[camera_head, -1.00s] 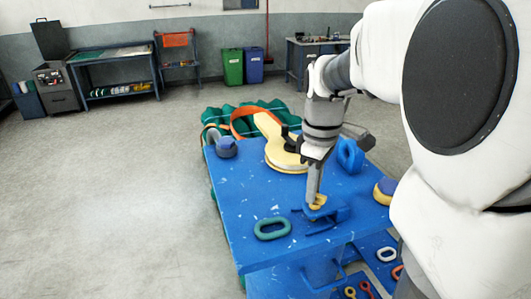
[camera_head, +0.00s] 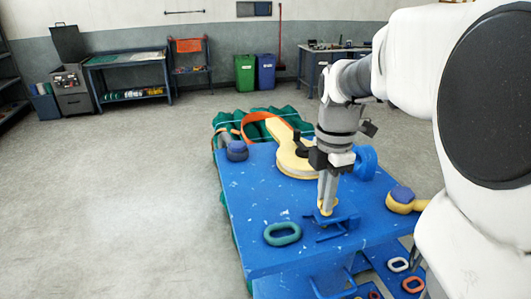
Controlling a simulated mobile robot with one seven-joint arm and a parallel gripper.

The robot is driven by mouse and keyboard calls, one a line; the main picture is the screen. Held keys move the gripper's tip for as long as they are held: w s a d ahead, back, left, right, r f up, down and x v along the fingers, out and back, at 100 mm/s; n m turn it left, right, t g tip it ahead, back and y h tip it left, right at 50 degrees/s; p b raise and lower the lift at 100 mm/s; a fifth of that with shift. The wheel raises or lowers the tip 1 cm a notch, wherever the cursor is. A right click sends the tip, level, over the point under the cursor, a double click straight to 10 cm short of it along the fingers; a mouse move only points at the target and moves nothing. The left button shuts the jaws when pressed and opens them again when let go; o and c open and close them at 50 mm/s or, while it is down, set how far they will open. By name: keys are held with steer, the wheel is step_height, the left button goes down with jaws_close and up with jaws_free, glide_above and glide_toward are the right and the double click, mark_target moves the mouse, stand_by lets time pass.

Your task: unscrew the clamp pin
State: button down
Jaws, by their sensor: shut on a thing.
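My gripper (camera_head: 327,206) points straight down over the front part of the blue table. It is shut on the yellow clamp pin (camera_head: 326,212), of which only a small part shows below and beside the fingertips. The pin stands at a blue clamp (camera_head: 338,222) on the tabletop. The fingers hide most of the pin, and I cannot see its thread or how far it sits in the clamp.
A green ring (camera_head: 282,234) lies left of the clamp on the blue table (camera_head: 262,190). Green netting (camera_head: 283,124) lies behind. Coloured rings sit on a lower shelf.

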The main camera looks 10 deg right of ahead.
steer(key=n, duration=0.5)
steer(key=shift+s+f, duration=0.2)
steer(key=shift+s, duration=0.1)
stand_by(0.5)
steer(key=c, duration=0.9)
jaws_free()
steer(key=shift+w+r, duration=0.1)
steer(key=shift+w, duration=0.05)
